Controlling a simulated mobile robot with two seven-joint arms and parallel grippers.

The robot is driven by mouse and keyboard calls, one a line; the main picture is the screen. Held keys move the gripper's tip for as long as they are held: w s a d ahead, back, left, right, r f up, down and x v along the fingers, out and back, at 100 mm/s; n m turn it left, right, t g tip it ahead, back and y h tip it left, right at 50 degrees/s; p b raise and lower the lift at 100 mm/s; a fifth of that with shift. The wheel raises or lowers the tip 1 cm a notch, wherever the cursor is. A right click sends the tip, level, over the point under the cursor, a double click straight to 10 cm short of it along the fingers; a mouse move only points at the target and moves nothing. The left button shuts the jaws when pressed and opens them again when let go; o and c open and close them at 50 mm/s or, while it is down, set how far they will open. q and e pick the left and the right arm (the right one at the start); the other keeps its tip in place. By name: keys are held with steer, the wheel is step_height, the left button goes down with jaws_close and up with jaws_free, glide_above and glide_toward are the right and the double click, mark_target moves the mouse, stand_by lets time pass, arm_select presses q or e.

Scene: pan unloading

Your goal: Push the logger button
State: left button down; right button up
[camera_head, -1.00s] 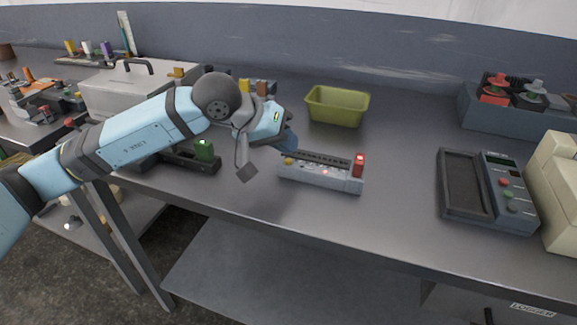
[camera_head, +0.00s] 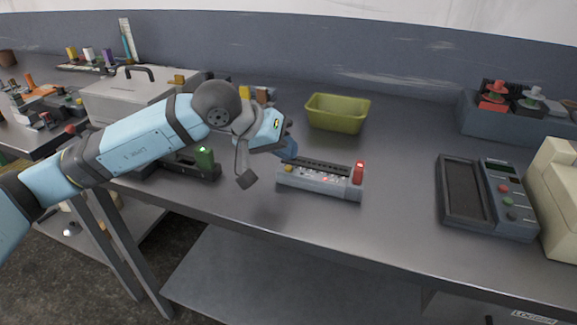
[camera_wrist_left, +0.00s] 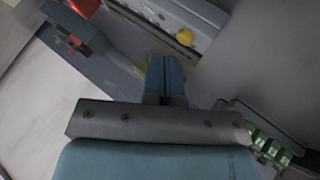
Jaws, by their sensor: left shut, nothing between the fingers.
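A grey strip-shaped device (camera_head: 318,184) lies near the front edge of the bench, with a dark slotted top, a red block (camera_head: 358,172) at its right end and a yellow button (camera_head: 287,168) at its left end. The yellow button also shows in the left wrist view (camera_wrist_left: 184,36), just beyond and right of my fingertips. My left gripper (camera_head: 290,150) is shut and empty, just above and behind the device's left end. Its blue fingers show in the left wrist view (camera_wrist_left: 165,75). I cannot tell whether they touch the device. A "LOGGER" label (camera_head: 535,316) shows at the lower right.
A yellow-green bin (camera_head: 337,112) stands behind the device. A dark unit with a green block (camera_head: 204,157) sits to the left, under my arm. A panel with red and green buttons (camera_head: 508,200) lies at right, beside a beige box (camera_head: 556,190). The bench between is clear.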

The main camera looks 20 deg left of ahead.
steer(key=shift+w+d+r, duration=0.15)
steer(key=shift+w+r, duration=0.1)
steer(key=shift+r, duration=0.05)
steer(key=shift+f, duration=0.2)
arm_select(q)
steer(key=shift+f+b, duration=0.45)
steer(key=shift+b, duration=0.2)
steer(key=shift+s, duration=0.15)
arm_select(e)
steer(key=shift+s+f, duration=0.25)
steer(key=shift+f, duration=0.5)
arm_select(q)
steer(key=shift+r, duration=0.1)
